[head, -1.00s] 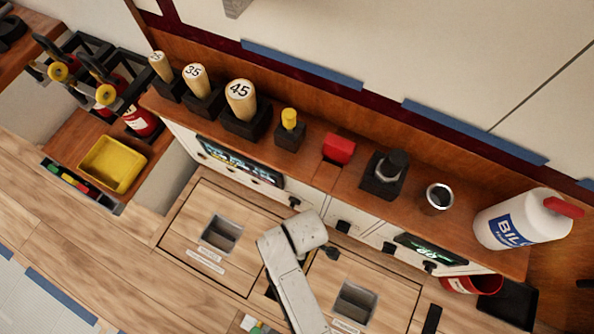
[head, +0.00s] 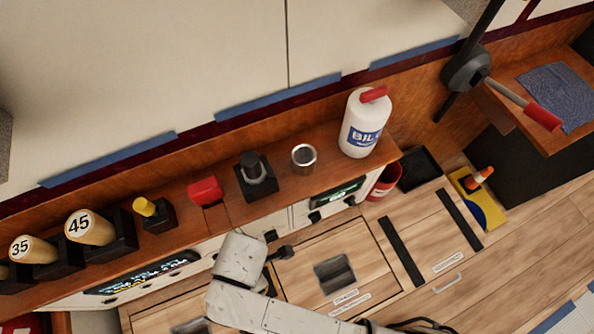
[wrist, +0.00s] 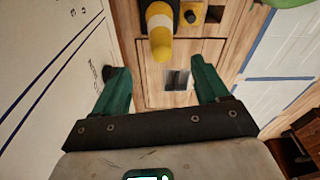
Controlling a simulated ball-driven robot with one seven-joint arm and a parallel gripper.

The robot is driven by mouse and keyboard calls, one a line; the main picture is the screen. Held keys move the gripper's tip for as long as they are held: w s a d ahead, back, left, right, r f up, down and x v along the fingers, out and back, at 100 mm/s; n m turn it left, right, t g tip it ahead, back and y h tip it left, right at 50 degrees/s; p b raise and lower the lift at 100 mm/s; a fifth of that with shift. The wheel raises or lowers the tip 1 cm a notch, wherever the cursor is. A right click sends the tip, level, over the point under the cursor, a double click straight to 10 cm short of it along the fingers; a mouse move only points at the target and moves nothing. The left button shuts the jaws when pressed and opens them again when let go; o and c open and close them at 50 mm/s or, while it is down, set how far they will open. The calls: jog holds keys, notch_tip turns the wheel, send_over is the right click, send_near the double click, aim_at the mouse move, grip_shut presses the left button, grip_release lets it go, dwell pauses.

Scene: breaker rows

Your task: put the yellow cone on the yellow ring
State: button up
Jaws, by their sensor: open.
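In the wrist view, a yellow object with a white band (wrist: 160,32), which looks like the yellow cone, points down from the top edge. A dark part adjoins its upper end. My gripper (wrist: 158,66) is open, with its green fingers wide apart and nothing between them. The yellow-and-white object lies just past the fingertips; its distance is unclear. In the head view my arm shows at the bottom, but I cannot make out the fingers. I cannot identify the yellow ring for sure. A small yellow round part (wrist: 190,16) sits beside the banded object.
The wooden shelf holds numbered handles (head: 90,227), a yellow-topped black block (head: 158,213), a red block (head: 206,192), a metal cup (head: 303,158) and a white bottle (head: 364,125). An orange cone (head: 481,176) stands on a yellow-and-blue mat (head: 494,212) at right.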

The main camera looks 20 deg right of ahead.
jog(key=w+d+r+m, duration=0.2)
jog(key=d+m, duration=0.7)
jog(key=d, duration=0.8)
jog(key=s+d+r+m, duration=0.2)
jog(key=s+d+m, duration=0.1)
jog(key=d+m, duration=0.3)
jog(key=s+d+r+m+t+h, duration=0.1)
jog(key=s+d+r+m, duration=0.2)
jog(key=d+m, duration=0.3)
jog(key=s+d, duration=0.1)
jog(key=d, duration=0.4)
jog(key=shift+r+h, duration=0.15)
jog(key=shift+h, duration=0.15)
jog(key=shift+s, duration=0.1)
